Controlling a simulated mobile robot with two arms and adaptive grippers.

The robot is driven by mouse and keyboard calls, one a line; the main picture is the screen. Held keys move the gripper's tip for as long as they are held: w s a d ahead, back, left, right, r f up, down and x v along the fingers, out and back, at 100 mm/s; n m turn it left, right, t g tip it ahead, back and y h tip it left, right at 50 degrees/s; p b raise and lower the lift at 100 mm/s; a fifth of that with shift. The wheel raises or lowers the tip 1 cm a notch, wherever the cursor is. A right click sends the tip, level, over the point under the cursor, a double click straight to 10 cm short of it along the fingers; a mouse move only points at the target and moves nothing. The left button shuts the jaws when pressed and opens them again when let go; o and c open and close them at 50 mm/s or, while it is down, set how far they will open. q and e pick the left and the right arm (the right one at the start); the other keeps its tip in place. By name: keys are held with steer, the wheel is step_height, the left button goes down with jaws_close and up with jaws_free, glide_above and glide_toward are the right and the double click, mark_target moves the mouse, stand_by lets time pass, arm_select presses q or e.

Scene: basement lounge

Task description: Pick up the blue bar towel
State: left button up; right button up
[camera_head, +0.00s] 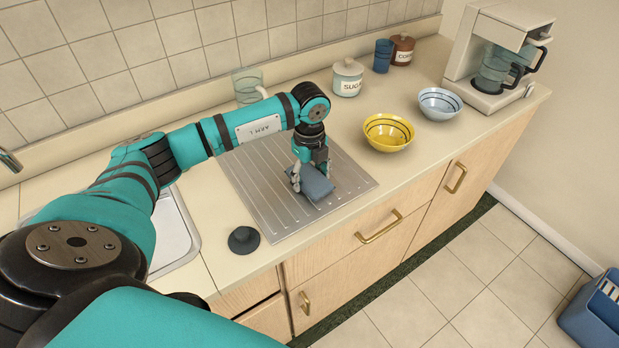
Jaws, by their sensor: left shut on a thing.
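The blue bar towel (317,184) is a small folded grey-blue cloth on the ribbed metal drainboard (265,201) beside the sink. My left arm reaches in from the left, and my left gripper (308,181) points down at the towel. Its fingers are shut on the towel, which appears to be still at the drainboard's surface. Part of the towel is hidden by the fingers. My right gripper is not in view.
A yellow bowl (388,132) and a pale blue bowl (440,103) stand right of the drainboard. A sugar jar (347,77), a glass mug (247,86), a blue cup (383,56) and a coffee maker (497,65) stand behind. A dark round object (243,240) lies near the front edge.

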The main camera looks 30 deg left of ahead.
mark_target(310, 175)
arm_select(q)
steer(key=shift+r+b, duration=0.3)
steer(key=shift+r, duration=0.25)
step_height(310, 175, up, 2)
steer(key=shift+b, duration=0.5)
steer(key=s+b, duration=0.1)
steer(key=s, duration=0.4)
steer(key=s+a+r+b, duration=0.1)
steer(key=s+b, duration=0.1)
steer(key=s, duration=0.2)
steer(key=s+a+b, duration=0.1)
steer(key=s, duration=0.4)
steer(key=shift+s+r, duration=0.25)
steer(key=shift+s, duration=0.05)
steer(key=shift+s+a+r+b, duration=0.1)
steer(key=shift+s+r+b, duration=0.15)
steer(key=shift+s, duration=0.4)
